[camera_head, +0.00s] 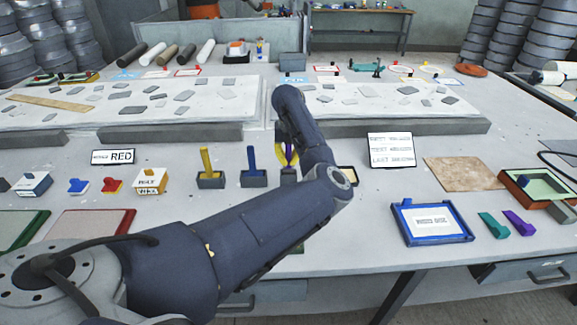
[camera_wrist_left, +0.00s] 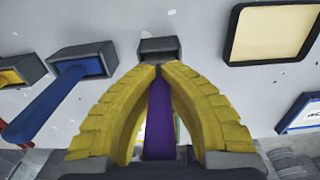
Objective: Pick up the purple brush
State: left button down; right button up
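The purple brush (camera_head: 289,152) stands with its handle up at a small dark holder (camera_head: 289,176), partly hidden behind my left arm. In the left wrist view the purple handle (camera_wrist_left: 158,125) runs between the yellow fingers of my left gripper (camera_wrist_left: 160,69). The fingertips close against both sides of the handle, just short of the dark holder (camera_wrist_left: 158,45). The brush's lower end is hidden in the holder. In the head view my left gripper (camera_head: 288,161) shows only in part. My right gripper is not in view.
A blue brush (camera_head: 251,158) and a yellow brush (camera_head: 206,160) stand in dark holders to the left. A white sign (camera_head: 391,150) and a blue tray (camera_head: 398,224) are further right.

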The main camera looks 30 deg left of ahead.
pick_arm(q)
jog(key=shift+r, duration=0.15)
dwell(0.7)
notch_tip(320, 180, up, 20)
dwell(0.7)
jog(key=shift+f, duration=0.2)
dwell(1.6)
